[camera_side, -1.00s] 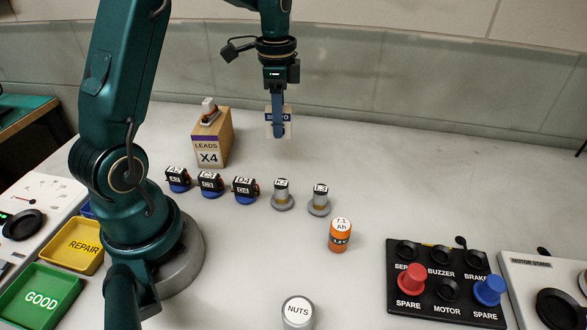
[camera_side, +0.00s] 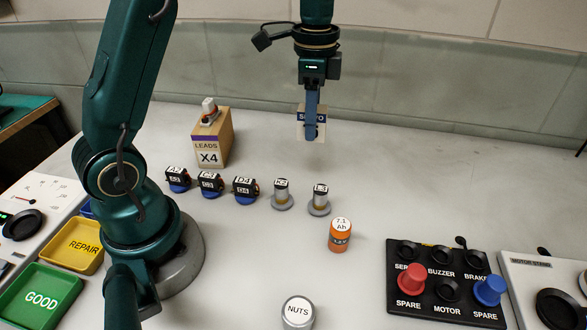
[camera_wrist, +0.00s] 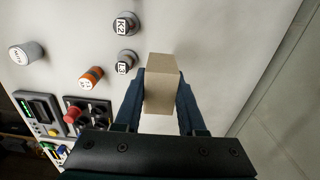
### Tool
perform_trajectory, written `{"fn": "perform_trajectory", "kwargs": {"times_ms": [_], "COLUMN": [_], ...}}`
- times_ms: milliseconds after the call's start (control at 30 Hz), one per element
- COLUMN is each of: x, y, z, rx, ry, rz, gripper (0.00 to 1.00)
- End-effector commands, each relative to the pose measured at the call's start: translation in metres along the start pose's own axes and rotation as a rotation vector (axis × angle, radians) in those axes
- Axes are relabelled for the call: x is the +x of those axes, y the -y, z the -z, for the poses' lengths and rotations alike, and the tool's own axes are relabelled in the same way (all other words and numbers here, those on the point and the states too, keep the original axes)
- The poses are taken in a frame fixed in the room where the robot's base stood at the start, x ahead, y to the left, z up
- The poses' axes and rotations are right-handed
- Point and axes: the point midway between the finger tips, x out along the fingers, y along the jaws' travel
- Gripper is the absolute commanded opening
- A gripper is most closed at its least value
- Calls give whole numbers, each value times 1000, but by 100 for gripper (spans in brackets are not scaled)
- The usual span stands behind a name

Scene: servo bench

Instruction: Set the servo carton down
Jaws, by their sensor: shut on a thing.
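The servo carton (camera_side: 321,121) is a small pale box with a dark label band, partly hidden behind a finger of my gripper (camera_side: 312,128) in the side view. In the wrist view the plain tan top of the carton (camera_wrist: 161,82) sits between the two fingers of my gripper (camera_wrist: 160,100), which are shut on its sides. The carton is upright, toward the back of the bench, right of the leads box. I cannot tell for sure whether its base touches the bench.
The leads box (camera_side: 211,140) stands to the left with a small part on top. Several servos and two motors (camera_side: 318,200) line up in front. An orange battery (camera_side: 340,235), a nuts tin (camera_side: 297,312) and a switch panel (camera_side: 445,284) stand nearer.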

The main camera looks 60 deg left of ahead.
Motion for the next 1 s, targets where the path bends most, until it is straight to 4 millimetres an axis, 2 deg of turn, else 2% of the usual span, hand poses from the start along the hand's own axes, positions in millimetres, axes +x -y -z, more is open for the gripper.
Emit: {"fn": "perform_trajectory", "kwargs": {"times_ms": [167, 600, 700, 867, 1000], "x": [8, 62, 68, 76, 97], "y": [-14, -64, -69, -73, -73], "z": [18, 91, 101, 105, 104], "rx": [43, 42, 40, 37, 36], "ry": [2, 3, 1, 3, 5], "rz": [-3, -3, -2, -2, -3], "gripper": [0, 0, 0, 0, 0]}}
